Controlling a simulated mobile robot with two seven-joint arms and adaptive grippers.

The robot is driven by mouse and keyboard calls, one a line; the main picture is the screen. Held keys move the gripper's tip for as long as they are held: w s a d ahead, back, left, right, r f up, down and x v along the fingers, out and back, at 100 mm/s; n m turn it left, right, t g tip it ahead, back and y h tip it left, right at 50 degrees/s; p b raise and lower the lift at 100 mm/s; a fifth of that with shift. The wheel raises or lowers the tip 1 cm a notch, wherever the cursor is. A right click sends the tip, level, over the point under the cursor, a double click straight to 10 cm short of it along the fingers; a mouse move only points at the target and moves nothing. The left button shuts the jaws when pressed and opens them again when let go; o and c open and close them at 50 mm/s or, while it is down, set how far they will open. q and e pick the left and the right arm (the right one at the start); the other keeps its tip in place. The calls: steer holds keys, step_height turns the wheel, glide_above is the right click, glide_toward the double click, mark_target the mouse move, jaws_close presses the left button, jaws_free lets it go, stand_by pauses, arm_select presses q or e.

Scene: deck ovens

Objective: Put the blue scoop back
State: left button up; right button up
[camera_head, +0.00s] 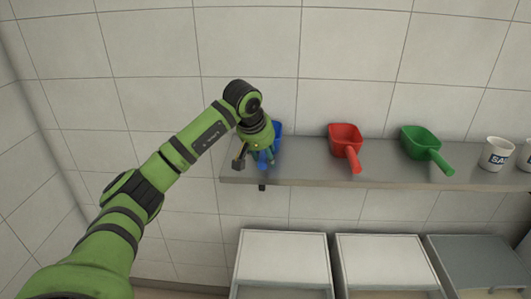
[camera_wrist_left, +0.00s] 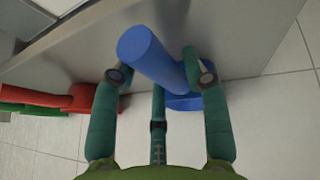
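The blue scoop (camera_head: 277,130) is at the left end of the wall shelf (camera_head: 310,174), partly hidden behind my left gripper (camera_head: 255,159). In the left wrist view, the blue scoop's handle (camera_wrist_left: 147,45) runs between the spread fingers of my left gripper (camera_wrist_left: 160,75). The right-hand finger is close to or against the handle, while a gap shows beside the left-hand finger. The fingers are not closed around it. Part of the scoop's bowl shows behind the fingers. My right gripper is in neither view.
A red scoop (camera_head: 345,139) and a green scoop (camera_head: 421,142) sit farther right on the shelf, handles towards the front. A white mug (camera_head: 495,153) stands beyond them. Bins (camera_head: 283,262) stand below the shelf. A tiled wall is close behind.

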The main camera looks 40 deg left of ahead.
arm_select(q)
steer(key=shift+r, duration=0.1)
steer(key=shift+r, duration=0.2)
steer(key=b+v, duration=0.2)
steer(key=v, duration=0.9)
steer(key=shift+s+r, duration=0.2)
steer(key=shift+r, duration=0.15)
stand_by(0.9)
